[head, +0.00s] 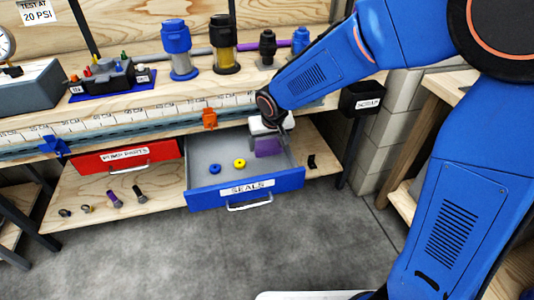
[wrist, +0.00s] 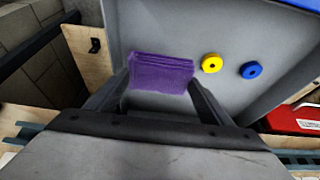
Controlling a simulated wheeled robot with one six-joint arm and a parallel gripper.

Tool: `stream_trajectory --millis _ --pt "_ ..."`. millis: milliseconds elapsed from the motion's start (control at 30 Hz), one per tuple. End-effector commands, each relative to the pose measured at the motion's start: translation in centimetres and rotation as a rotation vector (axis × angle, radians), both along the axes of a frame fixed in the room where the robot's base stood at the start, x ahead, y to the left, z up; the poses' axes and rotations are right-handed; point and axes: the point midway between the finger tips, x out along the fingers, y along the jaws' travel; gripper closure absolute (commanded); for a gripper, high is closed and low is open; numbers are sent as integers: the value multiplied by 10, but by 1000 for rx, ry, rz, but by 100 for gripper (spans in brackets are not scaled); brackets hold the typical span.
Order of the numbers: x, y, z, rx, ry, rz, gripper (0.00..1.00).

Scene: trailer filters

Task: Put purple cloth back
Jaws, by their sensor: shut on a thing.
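The purple cloth (head: 268,147) is a small folded pad at the right side of the open blue SEALS drawer (head: 246,190). In the wrist view the purple cloth (wrist: 160,73) sits between the two fingertips. My gripper (wrist: 160,85) is shut on it; in the head view my gripper (head: 268,132) reaches into the drawer from above. I cannot tell whether the cloth touches the drawer floor. A yellow ring (head: 239,163) and a blue ring (head: 214,169) lie in the drawer, left of the cloth.
A red PUMP PARTS drawer (head: 127,156) is left of the blue one. A black SCRAP bin (head: 361,98) hangs at the bench's right end. Small fittings (head: 114,198) lie on the lower shelf. Filter housings (head: 179,50) stand on the bench top. The floor in front is clear.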

Motion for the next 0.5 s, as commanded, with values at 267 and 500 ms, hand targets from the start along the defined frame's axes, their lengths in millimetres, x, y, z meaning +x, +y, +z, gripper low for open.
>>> stream_trajectory --millis 267,500 --pt "0 0 -21 0 0 0 51" --pt "0 0 -50 0 1 -1 51"
